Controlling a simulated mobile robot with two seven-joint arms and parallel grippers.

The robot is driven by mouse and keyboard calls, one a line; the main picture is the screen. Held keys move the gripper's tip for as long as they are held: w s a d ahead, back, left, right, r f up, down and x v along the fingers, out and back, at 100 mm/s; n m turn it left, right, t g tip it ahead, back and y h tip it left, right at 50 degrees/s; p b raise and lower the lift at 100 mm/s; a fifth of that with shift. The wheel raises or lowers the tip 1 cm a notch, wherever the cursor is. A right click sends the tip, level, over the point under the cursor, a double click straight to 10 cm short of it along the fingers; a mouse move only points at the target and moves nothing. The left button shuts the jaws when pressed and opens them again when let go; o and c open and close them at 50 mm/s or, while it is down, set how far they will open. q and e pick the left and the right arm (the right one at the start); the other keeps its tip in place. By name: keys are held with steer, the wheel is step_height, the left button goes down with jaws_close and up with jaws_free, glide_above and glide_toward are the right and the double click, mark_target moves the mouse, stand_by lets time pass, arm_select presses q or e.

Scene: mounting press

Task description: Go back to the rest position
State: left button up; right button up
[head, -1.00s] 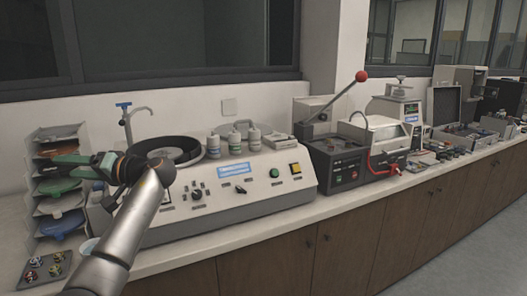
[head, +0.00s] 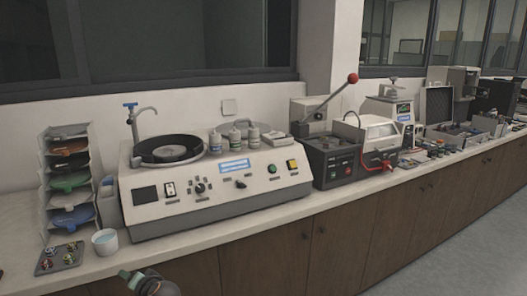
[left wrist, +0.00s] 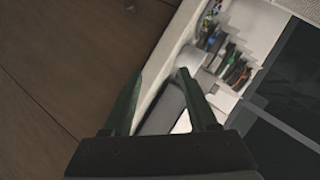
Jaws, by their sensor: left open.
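My left gripper (head: 132,279) shows at the bottom edge of the head view, low in front of the cabinet fronts, with part of my left arm beside it. In the left wrist view its two dark green fingers (left wrist: 160,78) are spread apart with nothing between them. It is apart from the counter and everything on it. My right gripper is not in view. The mounting press (head: 335,158), with a red-knobbed lever (head: 352,79) raised to the upper right, stands on the counter.
The counter (head: 190,246) runs along the wall above wooden cabinets (head: 290,255). On it stand a polishing machine (head: 215,205), a tray rack (head: 48,190), a white cup (head: 105,241) and a dark plate with small samples (head: 59,258). The floor (head: 485,235) at right is clear.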

arm_select(q)
steer(key=s+d+f+m+h+p, duration=0.1)
steer(key=s+d+f+h, duration=0.35)
steer(key=s+f, duration=0.35)
steer(key=s+d+f+m+h, duration=0.1)
steer(key=s+d+f+h, duration=0.2)
steer(key=s+d+f, duration=0.4)
steer(key=s+d+n+h, duration=0.1)
steer(key=s+d+h, duration=0.1)
steer(key=s, duration=0.7)
steer(key=s+d+n+t+h+p, duration=0.1)
steer(key=s+d, duration=0.3)
steer(key=s, duration=0.5)
steer(key=shift+s+d+f+h, duration=0.15)
steer(key=shift+s+d+h, duration=0.1)
steer(key=shift+h, duration=0.6)
